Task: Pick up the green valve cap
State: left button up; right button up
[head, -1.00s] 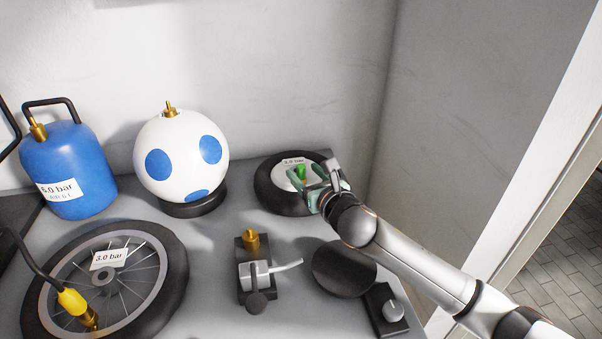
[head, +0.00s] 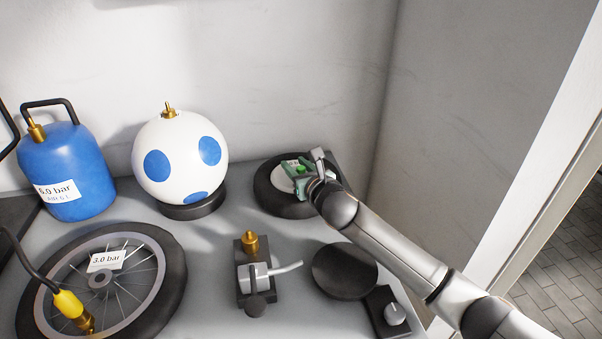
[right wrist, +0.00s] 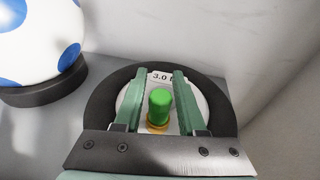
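The green valve cap (right wrist: 160,103) stands upright on a brass stem in the middle of a small black tyre with a white disc (right wrist: 131,95). It also shows in the head view (head: 300,168), partly hidden by my gripper. My right gripper (right wrist: 163,78) is open, with its two green fingers on either side of the cap and a gap on each side. In the head view my right gripper (head: 298,172) is over the small tyre (head: 268,197). My left gripper is not in view.
A white ball with blue spots (head: 181,157) stands left of the small tyre. A blue tank (head: 68,165), a spoked wheel (head: 168,285), a brass valve fitting (head: 251,243), a black disc (head: 343,270) and a knob box (head: 393,314) are also on the bench. A wall rises behind.

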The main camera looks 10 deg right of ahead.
grip_shut()
dwell(0.3)
